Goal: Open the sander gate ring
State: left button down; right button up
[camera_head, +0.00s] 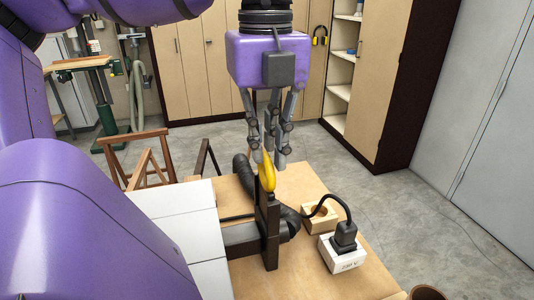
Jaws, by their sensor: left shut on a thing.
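A yellow curved piece (266,176), which looks like the gate ring, stands at the top of a dark upright block (268,225) on the wooden bench. My left gripper (267,160) points down from above with its grey fingers around the yellow piece, shut on it. The fingers hide part of the piece, so I cannot tell how far it is turned. A thick black hose (243,172) curves behind the dark block. My right gripper is not in view.
A white box with a black plug (343,247) and a small wooden block (318,219) stand right of the dark block. A brown round container (427,293) is at the front right. White panels (180,212) lie left. The bench's front middle is clear.

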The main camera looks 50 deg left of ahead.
aim_at(265, 154)
pick_arm(q)
jog(key=c, duration=1.8)
grip_release()
jog(key=shift+s, duration=0.1)
jog(key=shift+c, duration=0.2)
notch_tip(265, 154, up, 12)
